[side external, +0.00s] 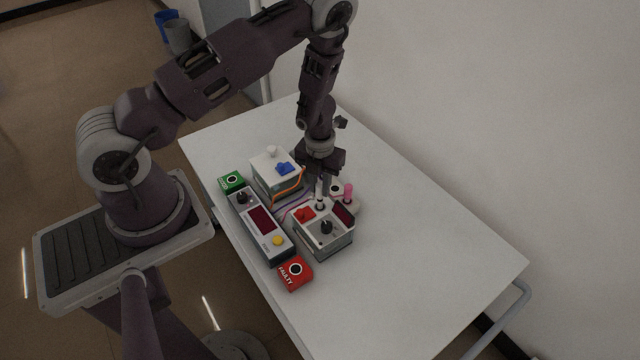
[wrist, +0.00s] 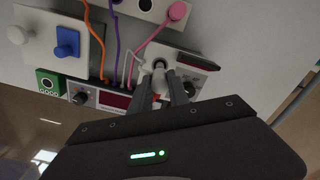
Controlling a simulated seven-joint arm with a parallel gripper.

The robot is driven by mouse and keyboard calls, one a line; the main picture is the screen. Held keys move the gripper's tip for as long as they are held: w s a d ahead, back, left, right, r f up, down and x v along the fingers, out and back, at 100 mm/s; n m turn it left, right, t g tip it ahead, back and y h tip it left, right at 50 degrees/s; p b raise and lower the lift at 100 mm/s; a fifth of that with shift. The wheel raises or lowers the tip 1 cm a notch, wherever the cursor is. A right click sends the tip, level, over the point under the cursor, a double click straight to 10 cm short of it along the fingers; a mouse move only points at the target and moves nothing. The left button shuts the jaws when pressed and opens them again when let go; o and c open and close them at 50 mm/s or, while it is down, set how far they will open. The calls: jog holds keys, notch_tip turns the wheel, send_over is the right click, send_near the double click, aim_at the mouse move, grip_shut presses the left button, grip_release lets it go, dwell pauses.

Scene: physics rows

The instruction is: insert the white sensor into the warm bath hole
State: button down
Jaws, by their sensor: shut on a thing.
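My gripper (side external: 320,178) points down over the box with the red block and is shut on the white sensor (wrist: 158,72). In the side view the white sensor (side external: 320,193) is roughly upright, its lower end at the hole at the back of that warm bath box (side external: 325,247). In the wrist view the dark hole (wrist: 163,62) shows just beyond the sensor's head, between the fingers (wrist: 168,84). I cannot tell whether the tip is inside the hole or above it. The red block (side external: 304,214) sits on the box top, left of a black knob (side external: 327,227).
The box with a blue block (side external: 284,168) stands behind left. A long meter (side external: 260,222) lies along the left, between the green GOOD box (side external: 232,181) and red FAULTY box (side external: 294,273). A pink plug (side external: 348,190) stands close right of my gripper. Coloured wires run between. The table's right side is clear.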

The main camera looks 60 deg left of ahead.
aim_at(321, 196)
jog(key=shift+f, duration=2.2)
dwell(0.4)
jog(key=c, duration=0.8)
grip_release()
jog(key=shift+d, duration=0.1)
jog(key=shift+w+d+r, duration=0.1)
jog(key=shift+r, duration=0.65)
jog(key=shift+a+r, duration=0.2)
jog(key=shift+r, duration=2.3)
